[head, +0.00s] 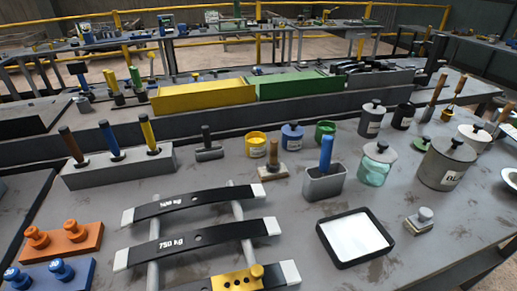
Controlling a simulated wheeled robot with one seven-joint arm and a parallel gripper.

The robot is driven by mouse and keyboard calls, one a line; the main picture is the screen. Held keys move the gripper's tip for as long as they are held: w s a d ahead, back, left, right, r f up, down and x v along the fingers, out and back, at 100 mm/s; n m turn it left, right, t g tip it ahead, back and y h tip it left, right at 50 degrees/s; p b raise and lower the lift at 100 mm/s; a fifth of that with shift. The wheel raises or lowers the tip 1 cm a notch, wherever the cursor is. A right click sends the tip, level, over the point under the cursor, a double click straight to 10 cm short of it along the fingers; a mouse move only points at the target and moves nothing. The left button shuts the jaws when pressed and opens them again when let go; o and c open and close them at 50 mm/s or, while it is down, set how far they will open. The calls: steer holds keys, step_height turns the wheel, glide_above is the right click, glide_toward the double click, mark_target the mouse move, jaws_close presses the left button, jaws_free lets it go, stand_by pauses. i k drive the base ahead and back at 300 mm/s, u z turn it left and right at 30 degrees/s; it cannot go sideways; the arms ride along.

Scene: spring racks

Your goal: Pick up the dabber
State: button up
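No object is labelled as the dabber, and I cannot tell for sure which one it is. A blue-handled tool (326,152) stands upright in a grey metal holder (324,185) on the bench, its lower end hidden inside. Left of it, a small tool with a brown handle (273,155) stands on a pale wooden block. Further left, a dark T-shaped tool (207,145) rests on the bench. A small grey block with a knob (419,219) sits at the right. My gripper is not in view.
Dark leaf springs (195,238) lie across a rack at the front. A black-rimmed white tray (354,238) is right of them. Several lidded tins, including a large grey one (445,163), crowd the right. Yellow (203,97) and green (298,85) bins stand behind.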

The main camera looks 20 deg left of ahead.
mark_target(273, 166)
steer(key=u, duration=1.9)
steer(key=k, duration=0.85)
steer(key=z, duration=0.7)
steer(key=i, duration=1)
